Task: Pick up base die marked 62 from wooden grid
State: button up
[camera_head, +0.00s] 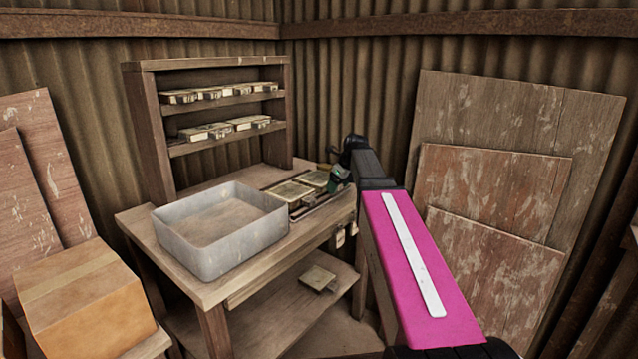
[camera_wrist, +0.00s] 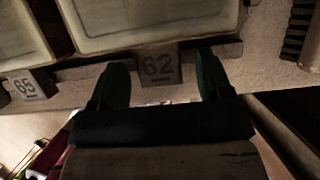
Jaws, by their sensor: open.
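The base die marked 62 (camera_wrist: 158,66) shows in the wrist view as a pale shallow block with a numbered tab at its near edge. A die marked 65 (camera_wrist: 28,86) lies to its left. In the head view, dies sit in the wooden grid (camera_head: 322,197) at the right of the bench; their numbers are too small to read there. My gripper (camera_head: 337,180) is at the grid's right end. In the wrist view my gripper (camera_wrist: 160,84) is open, one dark green finger on each side of the 62 tab. I cannot tell whether they touch it.
A grey metal tray (camera_head: 225,261) stands on the bench left of the grid. A wooden rack (camera_head: 155,135) behind holds several dies on two shelves. Another die (camera_head: 319,278) lies on the lower shelf. A cardboard box (camera_head: 95,305) and leaning boards (camera_head: 505,120) flank the bench.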

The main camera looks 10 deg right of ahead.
grip_shut()
